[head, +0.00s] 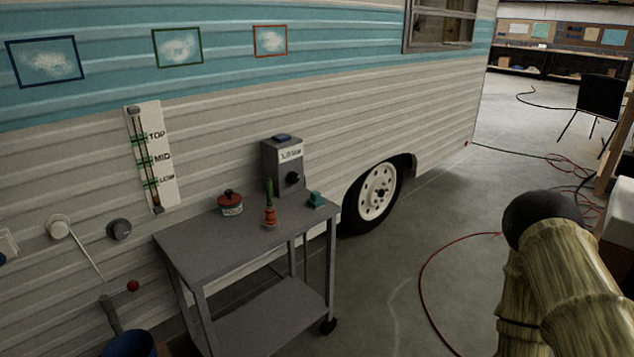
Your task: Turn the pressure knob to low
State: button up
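A grey box (283,166) stands at the back of the grey cart (200,237), against the camper wall. It has a small dark knob (292,178) on its front and a white label (290,153) above, too small to read surely. Another dark round knob (119,229) is on the camper wall, left of the cart. I cannot tell from the lettering which is the pressure knob, nor its setting. My arm shows at the lower right, well apart from the cart. My gripper is not in view.
A red-lidded tin (230,204), a small cactus pot (270,217) and a green item (316,199) stand on the cart. A TOP/MID/LOW slider panel (152,155) hangs on the wall. A red hose (430,265) crosses the otherwise open floor right of the cart.

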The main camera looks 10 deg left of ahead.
aim_at(292, 177)
jog(key=z, duration=0.85)
jog(key=i, duration=0.75)
jog(key=u, duration=2.1)
